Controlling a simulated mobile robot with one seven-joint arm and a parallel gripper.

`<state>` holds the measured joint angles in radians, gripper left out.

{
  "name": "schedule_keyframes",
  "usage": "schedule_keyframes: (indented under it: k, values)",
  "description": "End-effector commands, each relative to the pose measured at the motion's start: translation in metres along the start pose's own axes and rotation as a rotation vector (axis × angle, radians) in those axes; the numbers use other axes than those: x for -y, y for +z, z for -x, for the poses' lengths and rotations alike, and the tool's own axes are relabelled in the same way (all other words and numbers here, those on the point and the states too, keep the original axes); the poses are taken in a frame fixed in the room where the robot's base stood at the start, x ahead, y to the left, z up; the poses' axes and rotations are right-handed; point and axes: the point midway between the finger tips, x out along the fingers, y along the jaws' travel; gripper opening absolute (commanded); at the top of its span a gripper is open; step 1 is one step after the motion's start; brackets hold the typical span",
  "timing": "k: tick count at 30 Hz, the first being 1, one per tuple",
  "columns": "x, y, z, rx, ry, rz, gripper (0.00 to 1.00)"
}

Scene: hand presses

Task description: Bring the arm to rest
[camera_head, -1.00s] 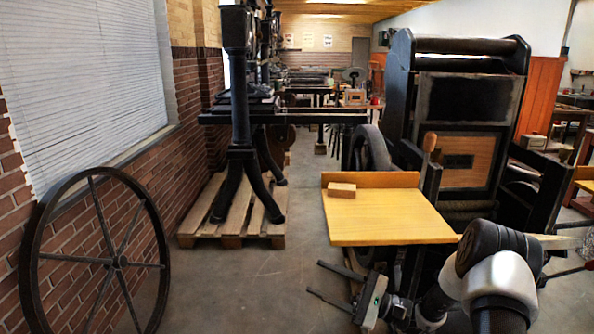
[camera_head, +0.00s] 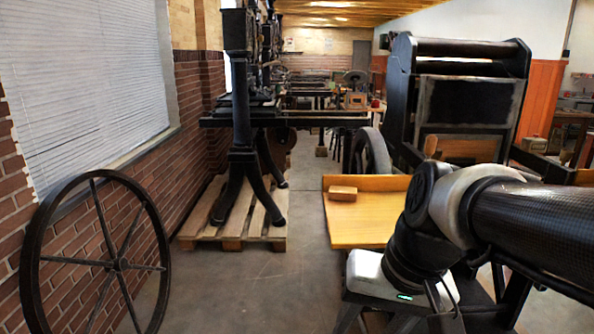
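My arm reaches in from the right edge and bends down in front of the wooden board. My gripper (camera_head: 378,324) points down at the bottom edge, below the pale wrist housing. Its two dark fingers stand apart with floor visible between them, and their tips are partly cut off by the picture edge. I see nothing held in it. The yellow wooden board (camera_head: 352,228) of the large press is partly hidden by my arm. A small wooden block (camera_head: 343,193) lies on the board, left of and apart from my arm.
The large black press (camera_head: 468,98) stands close behind my arm. A spoked wheel (camera_head: 94,262) leans by the brick wall at left. A black hand press (camera_head: 243,150) stands on a wooden pallet (camera_head: 203,226). The floor between pallet and board is clear.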

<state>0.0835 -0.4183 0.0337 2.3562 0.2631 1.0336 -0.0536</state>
Motion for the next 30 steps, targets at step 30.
schedule_keyframes:
  k: [30]
  values:
    - [0.006,-0.019,0.228,-0.308,0.181,0.162,0.46]
